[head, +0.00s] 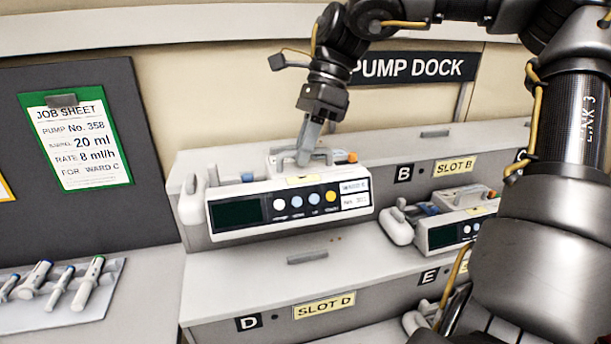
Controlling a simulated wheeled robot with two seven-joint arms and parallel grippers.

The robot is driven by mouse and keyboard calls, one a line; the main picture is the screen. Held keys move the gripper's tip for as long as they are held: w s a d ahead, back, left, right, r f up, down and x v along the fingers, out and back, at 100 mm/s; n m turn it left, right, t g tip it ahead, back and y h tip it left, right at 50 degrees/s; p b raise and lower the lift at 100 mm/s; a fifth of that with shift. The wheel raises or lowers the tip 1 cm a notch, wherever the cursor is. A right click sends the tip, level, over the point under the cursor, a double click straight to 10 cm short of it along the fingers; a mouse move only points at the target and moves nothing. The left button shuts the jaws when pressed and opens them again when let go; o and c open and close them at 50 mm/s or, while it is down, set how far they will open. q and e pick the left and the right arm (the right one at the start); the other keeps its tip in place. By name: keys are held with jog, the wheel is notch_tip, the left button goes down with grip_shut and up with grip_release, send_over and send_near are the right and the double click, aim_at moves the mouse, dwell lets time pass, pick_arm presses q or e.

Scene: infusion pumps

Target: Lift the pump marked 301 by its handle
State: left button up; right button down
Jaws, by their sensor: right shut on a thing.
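A white pump (235,222) with a dark screen and a row of round buttons is at the upper left of the dock. The number on its white label (355,194) is too small to read surely. My right gripper (304,158) comes down from above and is shut on the handle (322,156) on the pump's top. The pump sits slightly tilted in the picture; I cannot tell whether its underside is clear of the dock. My left gripper is out of view.
A second pump (437,240) stands at slot B, partly hidden by my right arm. A lower shelf marked Slot D (324,307) is empty. A job sheet (75,141) naming pump 358 hangs on the left. Several pens lie on a tray (104,300) at lower left.

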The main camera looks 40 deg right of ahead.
notch_tip(320, 180, up, 13)
jog(key=p, duration=0.3)
jog(key=shift+r+p, duration=0.15)
jog(key=shift+p, duration=0.2)
jog(key=shift+r, duration=0.15)
